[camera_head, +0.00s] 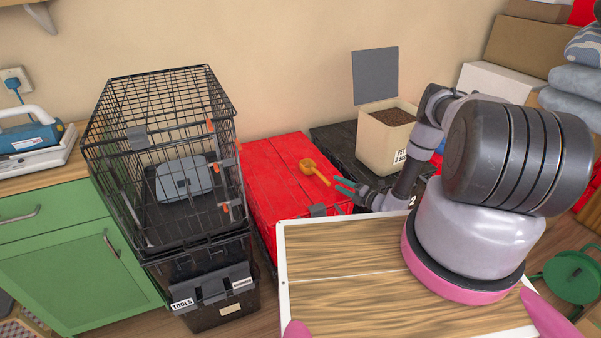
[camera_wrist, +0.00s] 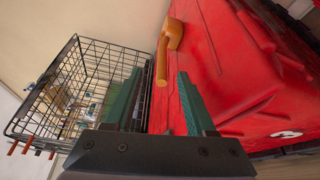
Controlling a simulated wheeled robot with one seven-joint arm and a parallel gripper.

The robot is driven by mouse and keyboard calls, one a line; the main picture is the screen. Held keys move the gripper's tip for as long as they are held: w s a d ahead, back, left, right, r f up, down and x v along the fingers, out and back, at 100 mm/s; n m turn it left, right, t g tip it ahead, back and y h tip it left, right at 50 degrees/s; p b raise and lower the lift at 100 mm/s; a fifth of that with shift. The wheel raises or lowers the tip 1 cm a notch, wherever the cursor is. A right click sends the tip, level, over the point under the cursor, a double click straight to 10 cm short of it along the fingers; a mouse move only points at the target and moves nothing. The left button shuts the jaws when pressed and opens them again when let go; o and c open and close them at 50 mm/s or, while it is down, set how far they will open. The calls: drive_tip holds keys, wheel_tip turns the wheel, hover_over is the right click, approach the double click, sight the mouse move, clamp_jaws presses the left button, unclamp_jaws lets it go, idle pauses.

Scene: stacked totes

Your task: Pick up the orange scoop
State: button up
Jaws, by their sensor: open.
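The orange scoop (camera_head: 314,171) lies on the lid of a red tote (camera_head: 275,182) in the head view, its handle pointing toward the lower right. In the wrist view the scoop (camera_wrist: 162,58) shows past the fingertips, its handle end toward me and its cup farther away, on the red tote lid (camera_wrist: 215,80). My gripper (camera_head: 347,187) has green fingers and stands just to the right of the scoop's handle in the head view. In the wrist view my gripper (camera_wrist: 158,85) is open, with nothing between its fingers and the handle end in line with the gap.
A black wire crate (camera_head: 165,160) stands left of the red tote on a black tools tote (camera_head: 215,297). A bin of brown pellets (camera_head: 390,135) with a raised lid stands on a dark tote behind my arm. A wooden-topped surface (camera_head: 340,285) lies in front.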

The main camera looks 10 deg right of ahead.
sight(320, 174)
drive_tip(key=shift+s+a+f, duration=0.1)
drive_tip(key=shift+a+f, duration=0.05)
drive_tip(key=shift+f, duration=0.3)
drive_tip(key=x, duration=0.4)
drive_tip(key=shift+w+a, duration=0.2)
drive_tip(key=shift+a, duration=0.05)
drive_tip(key=shift+m, duration=0.3)
drive_tip(key=shift+r+x, duration=0.2)
drive_tip(key=shift+x, duration=2.75)
drive_tip(key=shift+w+d, duration=0.15)
clamp_jaws()
